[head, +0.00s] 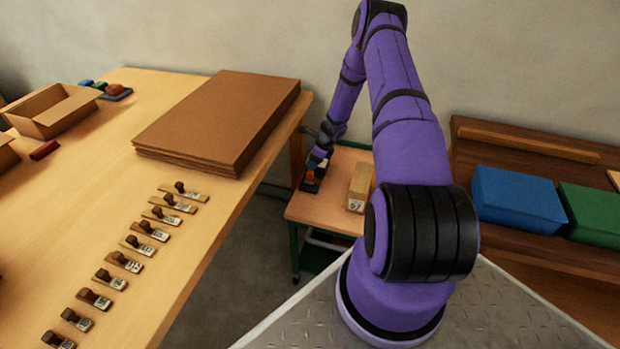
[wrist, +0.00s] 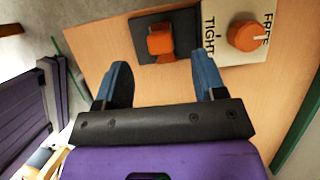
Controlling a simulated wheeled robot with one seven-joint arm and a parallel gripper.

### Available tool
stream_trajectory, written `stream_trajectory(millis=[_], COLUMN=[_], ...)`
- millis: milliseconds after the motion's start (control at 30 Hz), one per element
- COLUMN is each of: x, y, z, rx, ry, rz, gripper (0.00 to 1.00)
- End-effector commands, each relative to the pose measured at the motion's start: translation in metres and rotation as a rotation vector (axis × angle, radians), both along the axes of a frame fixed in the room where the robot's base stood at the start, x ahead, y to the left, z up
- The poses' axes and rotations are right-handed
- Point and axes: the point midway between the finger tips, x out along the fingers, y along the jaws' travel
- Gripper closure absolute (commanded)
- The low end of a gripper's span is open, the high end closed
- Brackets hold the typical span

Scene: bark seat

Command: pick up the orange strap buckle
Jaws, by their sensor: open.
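In the wrist view, an orange block-like piece (wrist: 161,39), which looks like the strap buckle, sits on a dark pad (wrist: 147,22) on a wooden top. My gripper (wrist: 159,60) is open and empty. Its two blue fingers point toward the orange piece, which lies just beyond the gap between the fingertips, apart from them. In the head view my gripper (head: 317,168) is over the left part of a small wooden table (head: 325,205), with a bit of orange (head: 309,178) beside it. The arm's end partly hides that spot.
An orange knob (wrist: 246,36) on a white plate marked TIGHT and FREE (wrist: 221,45) lies right of the pad. A pale block (head: 359,187) stands on the small table. The long workbench (head: 150,250) at left holds a cardboard stack (head: 220,115) and a row of stamps.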

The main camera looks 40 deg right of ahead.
Motion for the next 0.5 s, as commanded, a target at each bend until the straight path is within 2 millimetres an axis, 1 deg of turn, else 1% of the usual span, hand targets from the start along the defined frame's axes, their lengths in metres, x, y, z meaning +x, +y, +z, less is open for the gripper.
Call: stream_trajectory(millis=[33,100,367,500], x=[0.002,0.005,0.010,0.016], y=[0.002,0.003,0.007,0.012], z=[-0.008,-0.015,-0.031,-0.050], rx=[0.001,0.000,-0.001,-0.001], ry=[0.000,0.000,0.000,0.001], rz=[0.000,0.001,0.002,0.003], gripper=[0.36,0.36,0.36,0.36])
